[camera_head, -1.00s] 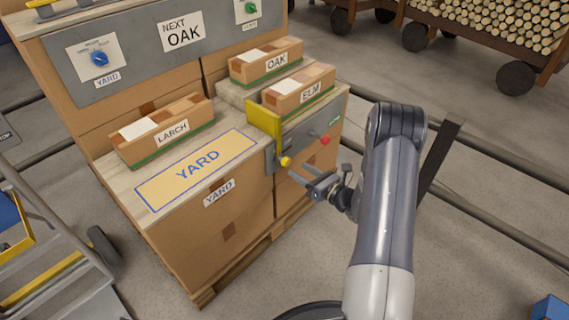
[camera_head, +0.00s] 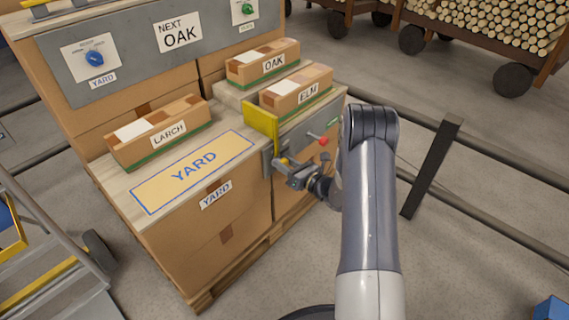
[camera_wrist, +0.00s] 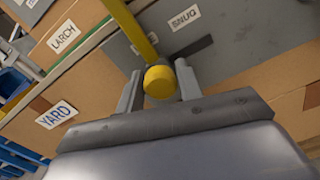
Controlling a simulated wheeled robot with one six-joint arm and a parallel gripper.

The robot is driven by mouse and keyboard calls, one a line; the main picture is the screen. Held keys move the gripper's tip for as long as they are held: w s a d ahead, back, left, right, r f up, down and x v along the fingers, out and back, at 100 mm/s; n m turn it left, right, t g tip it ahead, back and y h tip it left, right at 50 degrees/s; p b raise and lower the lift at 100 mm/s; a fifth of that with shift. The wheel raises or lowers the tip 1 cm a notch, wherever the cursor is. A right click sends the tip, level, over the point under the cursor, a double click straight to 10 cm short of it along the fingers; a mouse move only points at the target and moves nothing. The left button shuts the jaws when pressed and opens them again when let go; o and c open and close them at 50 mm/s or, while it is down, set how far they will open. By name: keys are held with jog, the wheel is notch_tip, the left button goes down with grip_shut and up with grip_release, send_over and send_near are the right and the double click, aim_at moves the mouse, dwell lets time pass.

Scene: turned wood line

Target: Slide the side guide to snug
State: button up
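The side guide (camera_head: 262,119) is an upright yellow plate at the right end of the YARD bench, beside the ELM box. It shows as a yellow bar (camera_wrist: 131,30) in the wrist view. Its round yellow knob (camera_wrist: 160,82) sits between the two fingers of my gripper (camera_wrist: 160,88). The fingers lie close on both sides of the knob; I cannot tell whether both press on it. In the head view my gripper (camera_head: 283,167) is at the bench's right front face, largely hiding the knob. A SNUG label (camera_wrist: 185,18) is on the grey panel, right of the bar.
A red-tipped lever (camera_head: 322,140) sticks out of the grey panel right of my gripper. Boxes marked LARCH (camera_head: 160,132), OAK (camera_head: 262,64) and ELM (camera_head: 296,92) stand on the bench.

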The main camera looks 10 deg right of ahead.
grip_shut()
jog(key=shift+w+d+f+b, duration=0.1)
jog(key=shift+w+d+b, duration=0.3)
jog(key=shift+w+d, duration=0.45)
jog(key=shift+w+d+b, duration=0.35)
jog(key=shift+w+d, duration=0.15)
jog(key=shift+d, duration=0.55)
jog(key=shift+w+d, duration=0.2)
jog(key=shift+d, duration=0.1)
jog(key=shift+o, duration=2.1)
grip_release()
jog(key=shift+d, duration=0.1)
jog(key=p+v, duration=0.2)
jog(key=v, duration=0.8)
jog(key=shift+s+d+p, duration=0.2)
jog(key=shift+s+p, duration=0.1)
jog(key=shift+p, duration=0.05)
